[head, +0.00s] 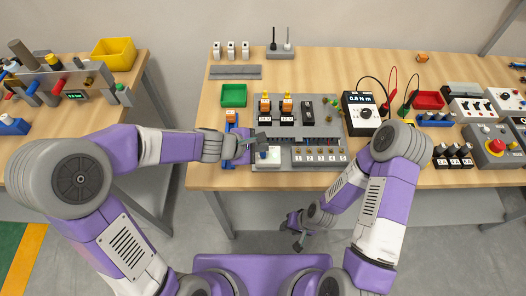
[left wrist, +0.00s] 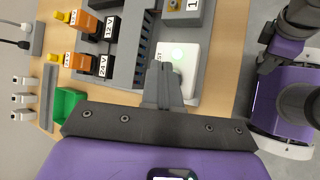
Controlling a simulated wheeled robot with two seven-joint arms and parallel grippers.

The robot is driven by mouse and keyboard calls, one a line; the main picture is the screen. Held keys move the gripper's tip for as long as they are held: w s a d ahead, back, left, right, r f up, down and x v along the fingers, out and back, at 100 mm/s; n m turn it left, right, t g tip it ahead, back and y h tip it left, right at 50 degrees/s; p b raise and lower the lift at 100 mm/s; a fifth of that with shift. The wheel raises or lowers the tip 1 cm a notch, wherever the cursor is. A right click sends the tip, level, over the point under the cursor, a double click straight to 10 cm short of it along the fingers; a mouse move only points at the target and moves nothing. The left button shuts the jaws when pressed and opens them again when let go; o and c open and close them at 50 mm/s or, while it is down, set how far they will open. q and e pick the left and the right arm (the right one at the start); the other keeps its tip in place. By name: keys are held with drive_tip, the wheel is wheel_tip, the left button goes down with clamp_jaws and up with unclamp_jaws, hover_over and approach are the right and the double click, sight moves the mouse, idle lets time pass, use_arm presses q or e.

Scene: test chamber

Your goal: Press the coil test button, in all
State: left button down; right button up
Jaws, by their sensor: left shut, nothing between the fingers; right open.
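In the head view the white box (head: 268,160) stands at the front edge of the bench, left of the numbered strip. My left gripper (head: 259,140) is shut and empty, over the back of this box. In the left wrist view its fingertips (left wrist: 163,75) are beside the button, partly covering the box and its label; I cannot tell whether they touch it. My right gripper (head: 297,230) is open and empty, low in front of the bench.
Behind the box is a grey rack with orange relays (head: 286,105). A green tray (head: 233,95) stands left, a meter (head: 362,110) right. An orange-topped part (head: 230,117) is close to my left wrist. The floor before the bench is clear.

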sight(261, 155)
use_arm(q)
drive_tip(key=shift+r+p, duration=2.05)
drive_tip(key=shift+r, duration=0.35)
drive_tip(key=shift+f, duration=0.1)
use_arm(e)
wheel_tip(261, 155, up, 4)
drive_tip(key=shift+r, duration=0.15)
use_arm(q)
drive_tip(key=shift+s, duration=0.1)
use_arm(e)
drive_tip(key=shift+s, duration=0.1)
